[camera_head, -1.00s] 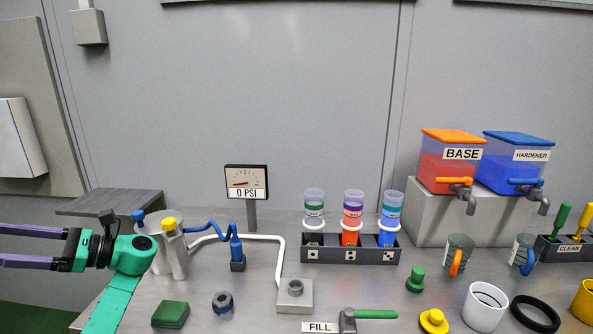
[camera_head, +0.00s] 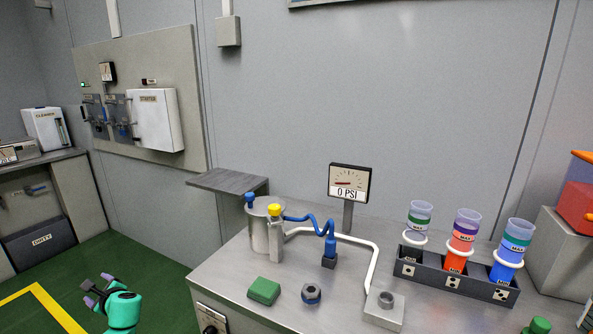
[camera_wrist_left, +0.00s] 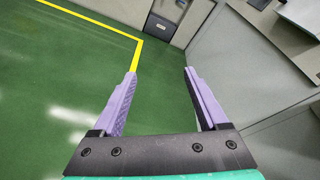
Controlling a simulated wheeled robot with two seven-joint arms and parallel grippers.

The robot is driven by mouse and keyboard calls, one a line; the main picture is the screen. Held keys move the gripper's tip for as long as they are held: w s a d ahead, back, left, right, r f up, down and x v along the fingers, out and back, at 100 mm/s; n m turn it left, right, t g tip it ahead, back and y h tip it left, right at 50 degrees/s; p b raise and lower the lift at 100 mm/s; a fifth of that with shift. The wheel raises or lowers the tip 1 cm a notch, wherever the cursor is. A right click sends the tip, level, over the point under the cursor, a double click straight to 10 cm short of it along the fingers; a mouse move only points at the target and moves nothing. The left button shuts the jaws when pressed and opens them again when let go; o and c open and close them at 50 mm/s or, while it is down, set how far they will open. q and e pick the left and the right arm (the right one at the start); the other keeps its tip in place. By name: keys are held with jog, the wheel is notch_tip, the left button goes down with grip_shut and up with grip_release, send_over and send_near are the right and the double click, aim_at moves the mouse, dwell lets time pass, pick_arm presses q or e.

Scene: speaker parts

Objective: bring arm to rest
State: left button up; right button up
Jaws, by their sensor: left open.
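My left arm's green wrist shows at the lower left in the head view, with the left gripper (camera_head: 97,292) beyond the table's left side, over the green floor. In the left wrist view the left gripper (camera_wrist_left: 160,95) has its two purple fingers spread wide, with nothing between them. My right gripper is not in either view.
The workbench (camera_head: 230,290) holds a metal pot (camera_head: 262,228), a green block (camera_head: 264,291), a dark nut-like ring (camera_head: 311,293), a pressure gauge (camera_head: 349,183) and a rack of cups (camera_head: 455,278). A yellow line (camera_head: 55,305) marks the open green floor (camera_head: 140,262).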

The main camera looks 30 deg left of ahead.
pick_arm(q)
jog(key=s+d+f+n+t+h, duration=0.15)
jog(key=s+f+n+h, duration=0.45)
jog(key=s+f, duration=0.65)
jog(key=s+d+f+n+h, duration=0.2)
jog(key=d+f, duration=0.9)
jog(key=f, duration=0.2)
jog(key=s+d+f+h, duration=0.1)
jog(key=d+f, duration=0.4)
jog(key=d, duration=0.3)
jog(key=s+d+f+n+g+h, duration=0.15)
jog(key=d+f, duration=0.25)
jog(key=d, duration=0.4)
jog(key=s+d+f+h, duration=0.1)
jog(key=d+f+h, duration=0.1)
jog(key=d+f, duration=0.45)
jog(key=s+d+h+p, duration=0.1)
jog(key=d+h+p, duration=0.1)
jog(key=d, duration=1.6)
jog(key=shift+s+r+n, duration=0.2)
jog(key=shift+r+n, duration=0.1)
jog(key=shift+n, duration=0.05)
jog(key=shift+d+h, duration=0.1)
jog(key=shift+h, duration=0.15)
